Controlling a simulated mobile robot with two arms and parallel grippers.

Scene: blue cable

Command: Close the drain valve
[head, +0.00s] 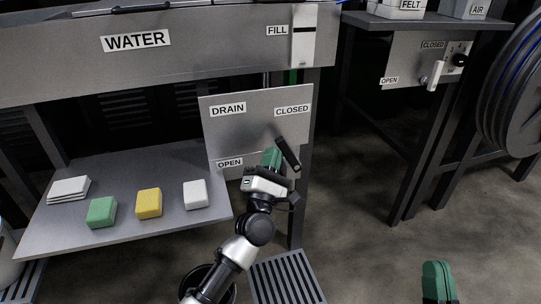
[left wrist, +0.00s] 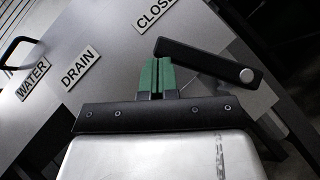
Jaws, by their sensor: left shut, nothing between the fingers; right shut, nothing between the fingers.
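The metal drain panel (head: 232,128) carries the labels DRAIN, CLOSED at upper right and OPEN at lower left. Its black lever (head: 288,154) points up and slightly left, its free end below the CLOSED label. In the left wrist view the lever (left wrist: 200,58) has a silver disc at its right end. My left gripper (head: 272,157) is shut and empty, its green tips just left of the lever. In the left wrist view the tips (left wrist: 156,76) are close to the lever's free end; I cannot tell whether they touch. My right gripper (head: 438,282) is shut and empty at the lower right.
A low shelf (head: 130,215) at left holds green, yellow and white blocks. The WATER trough (head: 60,65) is above, with a FILL slider (head: 303,45). Another valve panel (head: 405,65) hangs at right, near a reel (head: 515,95). A floor grate (head: 287,280) lies below.

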